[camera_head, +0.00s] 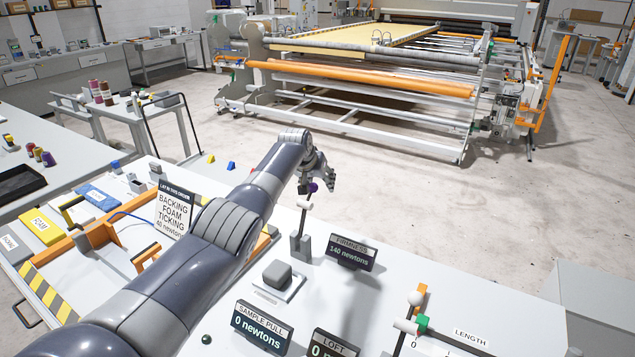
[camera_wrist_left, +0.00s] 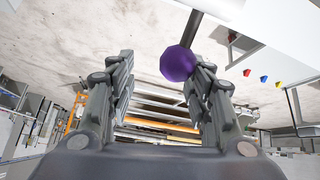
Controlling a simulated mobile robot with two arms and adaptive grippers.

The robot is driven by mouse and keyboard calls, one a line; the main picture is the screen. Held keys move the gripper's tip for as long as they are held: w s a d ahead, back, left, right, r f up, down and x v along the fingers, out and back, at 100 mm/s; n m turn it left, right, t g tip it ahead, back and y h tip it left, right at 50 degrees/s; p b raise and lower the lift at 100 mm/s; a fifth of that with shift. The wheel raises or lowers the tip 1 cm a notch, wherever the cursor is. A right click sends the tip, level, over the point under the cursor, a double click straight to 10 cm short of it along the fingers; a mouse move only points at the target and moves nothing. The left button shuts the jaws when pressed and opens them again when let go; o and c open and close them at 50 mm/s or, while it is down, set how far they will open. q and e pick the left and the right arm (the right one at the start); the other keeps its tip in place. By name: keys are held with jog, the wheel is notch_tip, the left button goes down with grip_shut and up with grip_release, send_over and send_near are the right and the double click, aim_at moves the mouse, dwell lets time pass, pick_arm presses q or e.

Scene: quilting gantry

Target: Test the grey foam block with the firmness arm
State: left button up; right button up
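A grey block (camera_head: 278,273), which looks like the foam block, sits on a small white plate in the head view. Behind it, the firmness arm (camera_head: 303,217) stands up from a dark grey base and ends in a purple knob (camera_head: 313,187). The firmness display (camera_head: 351,254) reads 140 newtons. My left gripper (camera_head: 320,176) is at the knob, above and beyond the block. In the left wrist view its fingers are spread wide, and the purple knob (camera_wrist_left: 179,63) is beside the right-hand finger, not clamped. My right gripper is not in view.
The sample pull display (camera_head: 263,328) reads 0 newtons at the front. A length gauge (camera_head: 420,312) stands at the right. The bench right of the firmness display is mostly clear.

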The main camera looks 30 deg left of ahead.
pick_arm(q)
jog(key=shift+s+a, duration=0.25)
jog(key=shift+s, duration=0.15)
jog(key=v, duration=1.2)
dwell(0.3)
dwell(0.5)
